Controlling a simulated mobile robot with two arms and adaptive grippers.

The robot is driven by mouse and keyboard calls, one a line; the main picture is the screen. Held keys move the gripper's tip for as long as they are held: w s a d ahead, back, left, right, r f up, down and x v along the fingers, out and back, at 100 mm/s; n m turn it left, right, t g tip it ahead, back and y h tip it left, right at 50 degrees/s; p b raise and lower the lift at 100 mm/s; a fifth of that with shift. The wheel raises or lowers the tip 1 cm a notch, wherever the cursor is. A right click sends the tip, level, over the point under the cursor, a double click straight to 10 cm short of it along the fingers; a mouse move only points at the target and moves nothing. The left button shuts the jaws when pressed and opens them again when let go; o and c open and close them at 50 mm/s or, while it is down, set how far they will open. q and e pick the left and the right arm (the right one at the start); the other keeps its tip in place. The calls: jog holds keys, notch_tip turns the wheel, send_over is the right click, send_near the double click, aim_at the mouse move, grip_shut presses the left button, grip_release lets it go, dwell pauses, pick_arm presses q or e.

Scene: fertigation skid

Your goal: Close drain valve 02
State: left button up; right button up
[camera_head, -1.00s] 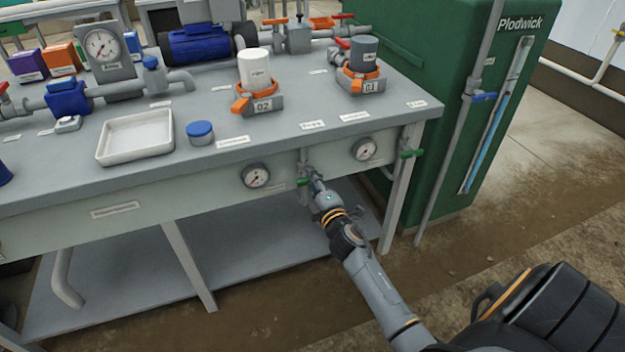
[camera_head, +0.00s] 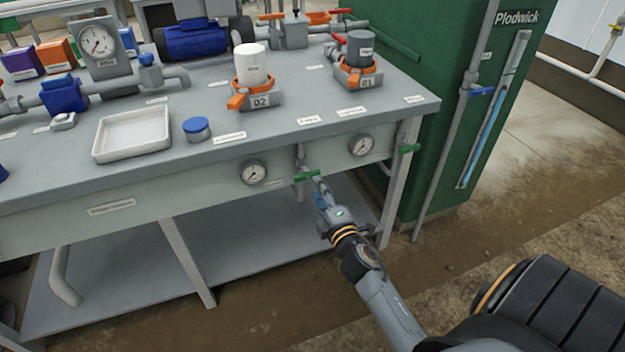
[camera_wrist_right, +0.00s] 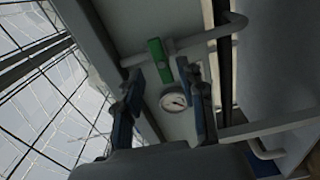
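A green valve handle (camera_head: 306,176) sits on a pipe under the bench's front edge, between two gauges; it lies crosswise to the pipe. In the right wrist view the green handle (camera_wrist_right: 158,61) shows just beyond and between the fingertips. My right gripper (camera_head: 318,184) is just to the lower right of this handle. In the wrist view its two fingers (camera_wrist_right: 160,73) stand apart with nothing clearly held. A second green handle (camera_head: 410,148) is at the bench's right leg. I cannot read the labels by the valves. My left gripper is not in view.
The pressure gauges (camera_head: 253,172) and (camera_head: 361,145) flank the valve on the front panel. Filter housings marked 02 (camera_head: 251,65) and 01 (camera_head: 361,50) stand on the bench. A green cabinet (camera_head: 440,100) stands to the right. Floor before the bench is open.

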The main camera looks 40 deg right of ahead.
jog(key=v, duration=0.5)
jog(key=shift+s, duration=0.1)
dwell(1.3)
